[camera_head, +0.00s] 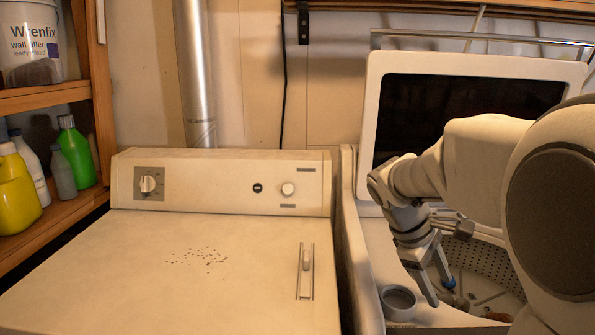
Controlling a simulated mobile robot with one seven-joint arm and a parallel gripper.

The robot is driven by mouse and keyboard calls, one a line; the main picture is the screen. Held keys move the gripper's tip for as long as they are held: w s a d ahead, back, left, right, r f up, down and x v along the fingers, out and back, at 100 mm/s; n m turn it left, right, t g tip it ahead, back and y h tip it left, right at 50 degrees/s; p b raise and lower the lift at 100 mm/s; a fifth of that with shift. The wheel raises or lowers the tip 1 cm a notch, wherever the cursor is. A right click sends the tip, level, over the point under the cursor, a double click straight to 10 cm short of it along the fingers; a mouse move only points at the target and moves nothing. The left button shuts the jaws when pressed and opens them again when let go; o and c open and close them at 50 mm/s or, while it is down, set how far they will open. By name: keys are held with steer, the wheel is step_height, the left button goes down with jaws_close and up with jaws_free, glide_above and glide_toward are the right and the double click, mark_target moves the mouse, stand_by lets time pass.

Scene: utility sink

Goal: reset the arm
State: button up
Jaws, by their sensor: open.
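My arm enters from the right side of the head view and reaches over the open machine at the right. My gripper (441,294) points down at the front-left part of the drum opening, its two fingers apart. I see nothing held between the fingers. The perforated drum (484,262) shows behind and right of the gripper, with small brownish things lying in it that I cannot identify. My arm hides much of the drum's right side.
A round grey cup-like part (398,306) sits just left of the fingers. The raised lid (375,105) stands behind my arm. A closed cream machine (150,290) with scattered dark specks stands left. A wooden shelf (45,100) with bottles and a bucket is far left.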

steer(key=s+a+f+m+t+y+b, duration=0.2)
steer(key=s+a+m+t+y+b, duration=0.15)
steer(key=s+a, duration=0.4)
steer(key=s+a+f+m+t+y+b, duration=0.15)
steer(key=s+a+m, duration=0.3)
steer(key=s, duration=0.55)
step_height(320, 180, up, 20)
steer(key=p, duration=1.9)
steer(key=shift+w+d+m+y, duration=0.2)
steer(key=shift+d+m+y, duration=0.1)
steer(key=shift+d+y, duration=0.1)
steer(key=shift+f, duration=0.15)
